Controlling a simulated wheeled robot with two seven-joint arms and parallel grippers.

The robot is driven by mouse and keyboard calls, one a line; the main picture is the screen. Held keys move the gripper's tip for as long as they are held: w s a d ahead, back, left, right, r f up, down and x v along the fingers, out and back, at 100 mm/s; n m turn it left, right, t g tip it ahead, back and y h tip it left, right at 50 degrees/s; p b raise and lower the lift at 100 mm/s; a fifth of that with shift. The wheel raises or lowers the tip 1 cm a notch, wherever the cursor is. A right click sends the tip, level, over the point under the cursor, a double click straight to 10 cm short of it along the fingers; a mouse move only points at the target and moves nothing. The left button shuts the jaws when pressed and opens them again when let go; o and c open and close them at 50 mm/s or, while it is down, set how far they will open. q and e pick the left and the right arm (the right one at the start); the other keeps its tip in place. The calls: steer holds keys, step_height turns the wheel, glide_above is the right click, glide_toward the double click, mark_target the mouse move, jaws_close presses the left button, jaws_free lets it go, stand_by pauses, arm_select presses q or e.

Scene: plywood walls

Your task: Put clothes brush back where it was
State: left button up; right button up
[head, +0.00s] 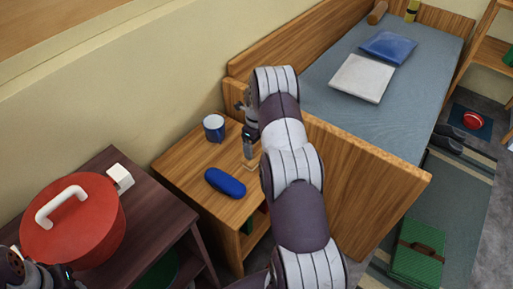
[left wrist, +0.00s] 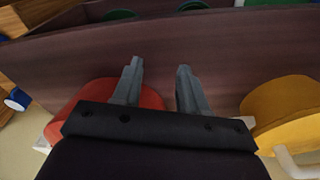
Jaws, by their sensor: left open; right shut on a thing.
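My right gripper (head: 249,149) is over the back right part of the small wooden bedside table (head: 190,180), pointing down. It is shut on a slim tan thing (head: 251,164), which I take to be the clothes brush; little of it shows, and I cannot tell whether it touches the tabletop. A blue oval object (head: 225,182) lies on the table just left of and nearer than the gripper. My left gripper (left wrist: 158,88) is open and empty in the left wrist view, over the dark table.
A blue mug (head: 214,128) stands at the back of the bedside table. A red pot (head: 72,221) stands on the dark table (head: 150,200) at left. The bed's wooden end board (head: 375,180) rises right of my right arm. A green case (head: 418,252) is on the floor.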

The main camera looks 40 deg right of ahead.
steer(key=shift+f, duration=0.65)
steer(key=shift+f, duration=0.1)
steer(key=o, duration=0.9)
steer(key=shift+c, duration=0.2)
steer(key=a+r+n, duration=0.4)
steer(key=r+n, duration=0.1)
steer(key=r, duration=0.9)
steer(key=s+a+r+n, duration=0.2)
steer(key=s+a+n, duration=0.8)
steer(key=n, duration=0.4)
steer(key=s+a+r+n+t, duration=0.1)
steer(key=s+a+r+n, duration=0.1)
steer(key=s+a+n, duration=0.8)
steer(key=s+n, duration=0.1)
steer(key=n, duration=0.3)
steer(key=shift+r+p, duration=0.25)
steer(key=shift+p, duration=0.05)
